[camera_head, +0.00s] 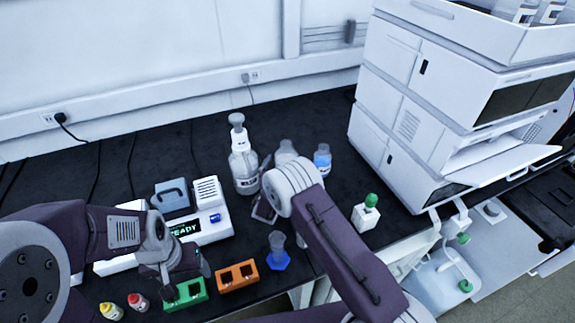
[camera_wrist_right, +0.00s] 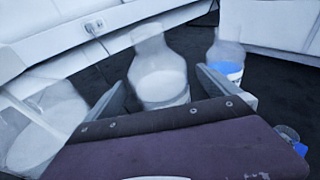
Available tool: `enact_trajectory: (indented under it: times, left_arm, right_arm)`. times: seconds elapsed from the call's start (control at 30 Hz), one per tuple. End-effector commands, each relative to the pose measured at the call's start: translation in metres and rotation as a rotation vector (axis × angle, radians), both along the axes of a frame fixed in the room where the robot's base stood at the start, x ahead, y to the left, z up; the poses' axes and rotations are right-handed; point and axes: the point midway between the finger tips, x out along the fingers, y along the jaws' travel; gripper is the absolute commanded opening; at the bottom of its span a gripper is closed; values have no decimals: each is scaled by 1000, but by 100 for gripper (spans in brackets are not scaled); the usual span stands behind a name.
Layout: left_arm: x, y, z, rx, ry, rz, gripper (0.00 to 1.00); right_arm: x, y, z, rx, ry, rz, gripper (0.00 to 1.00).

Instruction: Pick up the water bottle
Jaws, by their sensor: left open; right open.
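Three bottles stand at the back of the black bench. A tall clear bottle with a dispenser top (camera_head: 242,168) is on the left. A smaller clear bottle (camera_head: 286,151) is in the middle, its lower part hidden by my right arm. A bottle with a blue band (camera_head: 322,159) is on the right. No label naming water is legible. My right gripper (camera_head: 264,190) is open; in the wrist view its fingers lie either side of the middle bottle (camera_wrist_right: 160,80), which stands ahead, contact unclear. The blue-banded bottle (camera_wrist_right: 226,62) is beyond the right finger. My left gripper (camera_head: 184,278) is open near the green rack.
A white device with a READY display (camera_head: 186,229) stands left. A green rack (camera_head: 186,295), an orange rack (camera_head: 237,276) and a blue-based vial (camera_head: 277,258) are in front. A green-capped bottle (camera_head: 366,213) stands right, near the tall chromatography stack (camera_head: 440,110).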

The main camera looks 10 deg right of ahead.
Motion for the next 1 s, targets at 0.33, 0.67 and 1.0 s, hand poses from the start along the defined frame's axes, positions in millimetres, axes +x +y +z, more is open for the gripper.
enact_trajectory:
  times: [0.33, 0.67, 1.0]
  left_arm:
    - [0, 0, 3, 0, 0, 0, 71]
    - [0, 0, 2, 0, 0, 0, 71]
    - [0, 0, 2, 0, 0, 0, 71]
  right_arm:
    - [37, -16, -6, 1, -1, -3, 100]
    - [50, -20, -8, 0, 1, 0, 100]
    - [50, -20, -8, 1, 1, 0, 11]
